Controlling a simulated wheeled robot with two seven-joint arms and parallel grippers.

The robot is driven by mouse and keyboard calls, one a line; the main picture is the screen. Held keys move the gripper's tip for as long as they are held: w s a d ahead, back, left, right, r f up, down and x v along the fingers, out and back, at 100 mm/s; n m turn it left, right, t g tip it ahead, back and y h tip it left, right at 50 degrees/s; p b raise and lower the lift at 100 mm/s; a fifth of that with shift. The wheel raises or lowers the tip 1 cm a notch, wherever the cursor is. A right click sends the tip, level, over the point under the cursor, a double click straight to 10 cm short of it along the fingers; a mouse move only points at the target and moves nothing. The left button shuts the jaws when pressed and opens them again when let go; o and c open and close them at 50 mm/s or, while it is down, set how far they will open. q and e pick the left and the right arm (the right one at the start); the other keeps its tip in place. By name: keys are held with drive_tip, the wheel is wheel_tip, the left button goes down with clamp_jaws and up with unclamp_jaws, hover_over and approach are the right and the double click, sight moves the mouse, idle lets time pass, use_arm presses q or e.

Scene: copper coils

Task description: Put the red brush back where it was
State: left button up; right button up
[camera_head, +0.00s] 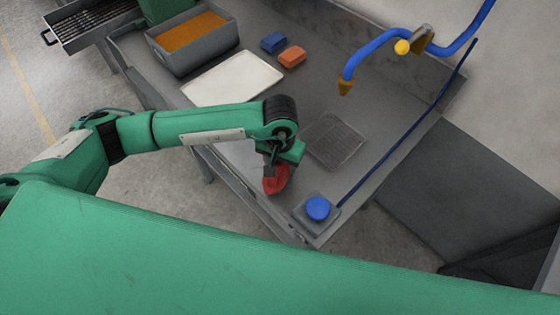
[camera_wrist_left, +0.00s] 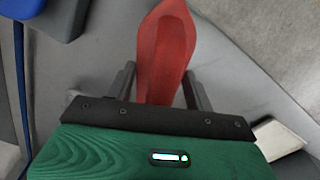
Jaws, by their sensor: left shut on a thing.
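The red brush (camera_head: 277,179) is in my left gripper (camera_head: 278,170), above the near part of the grey workbench in the head view. In the left wrist view the red brush (camera_wrist_left: 166,50) extends out between the two dark fingers of the left gripper (camera_wrist_left: 160,88), which is shut on it. The gripper hides part of the brush in the head view. I cannot tell whether the brush touches the bench. My right gripper is not in view.
A blue button (camera_head: 318,208) on a grey base stands close to the brush. A grate (camera_head: 334,141), white tray (camera_head: 232,79), blue block (camera_head: 273,42), orange block (camera_head: 292,57) and grey bin (camera_head: 192,60) are farther back. A blue pipe (camera_head: 372,51) overhangs the bench.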

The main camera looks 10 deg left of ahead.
use_arm(q)
drive_tip(key=shift+f, duration=0.15)
drive_tip(key=o, duration=0.9)
drive_tip(key=shift+o, duration=0.2)
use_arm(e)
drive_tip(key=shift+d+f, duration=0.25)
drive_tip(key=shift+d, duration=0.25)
use_arm(q)
drive_tip(key=shift+r, duration=0.35)
wheel_tip(320, 180, up, 10)
drive_tip(key=b, duration=0.3)
drive_tip(key=shift+r+b, duration=0.25)
drive_tip(key=shift+b, duration=0.05)
drive_tip(key=shift+r, duration=0.55)
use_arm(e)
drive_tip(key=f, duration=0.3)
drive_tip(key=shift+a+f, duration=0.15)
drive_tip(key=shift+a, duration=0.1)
